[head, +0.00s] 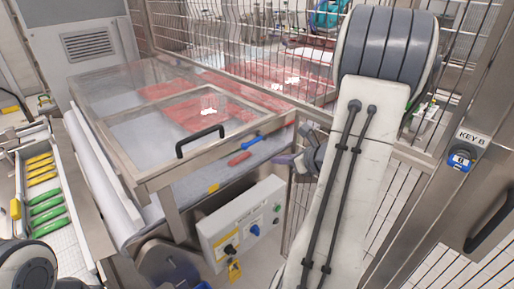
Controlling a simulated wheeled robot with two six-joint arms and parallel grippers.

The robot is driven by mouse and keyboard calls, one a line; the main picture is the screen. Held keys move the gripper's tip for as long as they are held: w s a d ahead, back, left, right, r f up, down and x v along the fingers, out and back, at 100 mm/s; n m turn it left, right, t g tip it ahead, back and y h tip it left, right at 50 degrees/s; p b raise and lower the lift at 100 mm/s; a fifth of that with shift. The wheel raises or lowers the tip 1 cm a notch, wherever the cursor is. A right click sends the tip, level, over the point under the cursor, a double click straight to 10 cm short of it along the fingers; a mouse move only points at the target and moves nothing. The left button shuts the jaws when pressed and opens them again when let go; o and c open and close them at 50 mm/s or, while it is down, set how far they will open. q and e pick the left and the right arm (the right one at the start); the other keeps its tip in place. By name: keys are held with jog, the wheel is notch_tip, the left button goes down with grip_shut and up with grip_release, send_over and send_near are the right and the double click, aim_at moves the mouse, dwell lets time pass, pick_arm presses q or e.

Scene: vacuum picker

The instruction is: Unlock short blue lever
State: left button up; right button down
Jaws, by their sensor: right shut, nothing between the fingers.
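A short blue lever (251,142) shows beneath the front edge of the clear-lidded machine, right of the black lid handle. A red lever (239,158) sits just below and left of it. My right gripper (303,159) is to the right of the blue lever, apart from it, and looks shut and empty. My right arm hides much of this gripper and the area behind it. Part of my left arm shows at the bottom left corner, but its gripper is out of view.
A control box (242,226) with black and blue knobs hangs below the levers. The clear lid (150,125) with a black handle (200,141) covers red items. A wire fence (225,40) stands behind. A KEY B lock (460,160) is at right. Green and yellow handled tools (46,205) lie in a left tray.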

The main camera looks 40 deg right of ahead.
jog(key=shift+w, duration=0.1)
jog(key=d+p+x, duration=0.1)
jog(key=x, duration=0.9)
jog(key=r+p, duration=0.1)
jog(key=r, duration=0.1)
jog(key=a+r+p, duration=0.1)
jog(key=r, duration=0.1)
jog(key=shift+w+p, duration=0.3)
jog(key=shift+r+y+p, duration=0.2)
jog(key=shift+y+p, duration=0.1)
jog(key=shift+p, duration=0.3)
jog(key=shift+a+r+m+p, duration=0.1)
jog(key=shift+r+m+p, duration=0.1)
jog(key=shift+m+p, duration=0.25)
